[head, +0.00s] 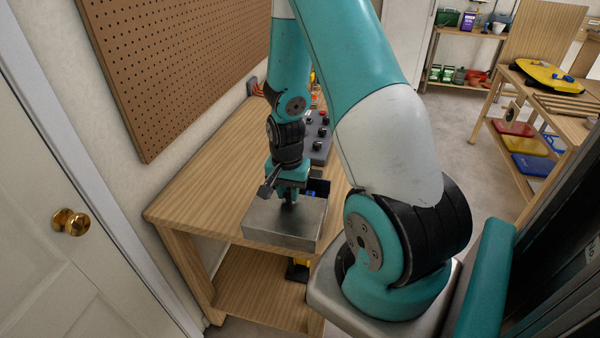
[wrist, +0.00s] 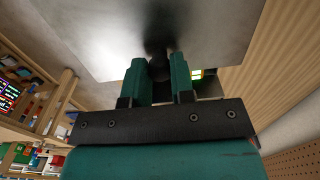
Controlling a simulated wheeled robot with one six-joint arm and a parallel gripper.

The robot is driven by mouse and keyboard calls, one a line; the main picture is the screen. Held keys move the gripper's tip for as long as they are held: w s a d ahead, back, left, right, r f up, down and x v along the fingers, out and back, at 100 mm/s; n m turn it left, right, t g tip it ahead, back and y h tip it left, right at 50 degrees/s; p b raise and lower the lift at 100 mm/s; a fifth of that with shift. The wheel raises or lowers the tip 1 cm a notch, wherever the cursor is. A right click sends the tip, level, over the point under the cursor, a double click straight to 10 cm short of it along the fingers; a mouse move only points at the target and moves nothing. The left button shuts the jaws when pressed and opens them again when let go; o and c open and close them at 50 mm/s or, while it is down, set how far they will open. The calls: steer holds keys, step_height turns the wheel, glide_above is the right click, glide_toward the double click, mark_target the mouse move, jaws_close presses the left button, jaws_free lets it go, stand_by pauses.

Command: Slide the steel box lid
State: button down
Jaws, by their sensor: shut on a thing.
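The steel box lid (head: 283,223) is a flat grey metal plate at the near end of the wooden workbench. My gripper (head: 290,196) points down onto its top, near the far edge. In the wrist view the lid (wrist: 105,35) fills the upper middle, and my gripper (wrist: 158,75) is shut on a dark part at the lid's surface, mostly hidden between the fingers. A dark area with a bit of blue (head: 318,187) shows just past the lid's far edge. I cannot tell whether it is the box's inside.
A dark panel with black knobs (head: 318,137) stands behind on the workbench (head: 190,190). A pegboard (head: 175,70) hangs on the wall to the left. A white door (head: 60,250) is at the left. The bench is clear left of the lid.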

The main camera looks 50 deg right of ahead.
mark_target(285, 212)
steer(key=shift+s+a, duration=0.25)
steer(key=shift+a, duration=0.35)
steer(key=shift+s+a, duration=0.3)
steer(key=shift+a, duration=0.3)
steer(key=shift+s+a, duration=0.25)
steer(key=shift+a, duration=0.35)
steer(key=c, duration=1)
jaws_free()
steer(key=shift+o, duration=0.2)
step_height(285, 212, up, 7)
steer(key=p, duration=0.6)
